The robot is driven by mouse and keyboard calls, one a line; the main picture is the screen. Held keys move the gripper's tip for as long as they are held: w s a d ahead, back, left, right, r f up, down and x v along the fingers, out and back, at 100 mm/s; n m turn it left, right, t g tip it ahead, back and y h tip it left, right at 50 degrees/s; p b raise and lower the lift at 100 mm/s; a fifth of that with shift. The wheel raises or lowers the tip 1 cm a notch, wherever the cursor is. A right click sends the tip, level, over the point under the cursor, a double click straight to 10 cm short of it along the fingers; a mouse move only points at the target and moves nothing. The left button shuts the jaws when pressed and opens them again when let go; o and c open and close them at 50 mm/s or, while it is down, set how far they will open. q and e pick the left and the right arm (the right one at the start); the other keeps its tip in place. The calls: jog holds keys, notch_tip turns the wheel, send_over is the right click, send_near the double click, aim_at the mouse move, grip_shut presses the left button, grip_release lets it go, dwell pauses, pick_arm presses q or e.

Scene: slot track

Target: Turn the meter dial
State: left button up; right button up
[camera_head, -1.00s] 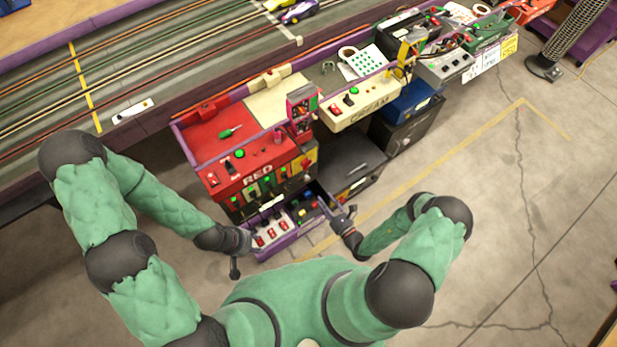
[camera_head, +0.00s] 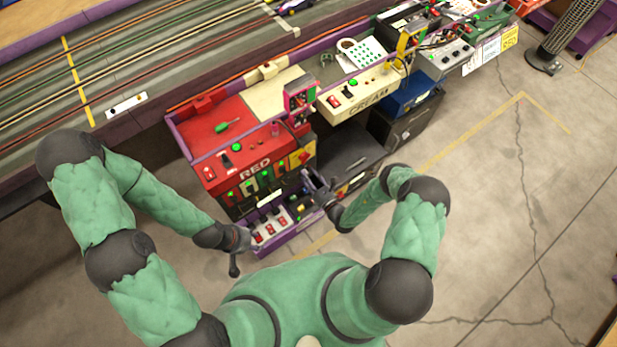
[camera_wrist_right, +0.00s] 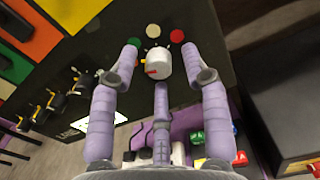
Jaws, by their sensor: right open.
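The pointer is toward the left. A red dot (camera_wrist_right: 177,36), a cream dot (camera_wrist_right: 153,31) and a green dot (camera_wrist_right: 134,43) sit around it. My right gripper (camera_wrist_right: 161,50) is open, its purple fingers spread to either side of the dial, with a third finger below. Contact cannot be told. In the head view my right gripper (camera_head: 323,193) is at the cabinet front, where I cannot make out the dial. My left gripper (camera_head: 240,242) is beside the open drawer.
The open purple-edged drawer (camera_head: 285,234) with red switches lies between my grippers, below the red cabinet (camera_head: 243,160). A black cabinet (camera_head: 345,150) stands to its right. A track table (camera_head: 150,70) runs behind. Concrete floor (camera_head: 470,220) at right is clear.

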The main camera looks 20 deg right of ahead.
grip_shut()
jog(key=shift+m, duration=0.3)
jog(key=shift+s+a+m+b, duration=0.15)
jog(key=shift+m+b, duration=0.8)
jog(key=shift+m, duration=3.3)
jog(key=shift+s+a+m+b, duration=0.15)
jog(key=shift+m+b, duration=0.8)
jog(key=shift+m, duration=3.3)
jog(key=shift+w, duration=0.1)
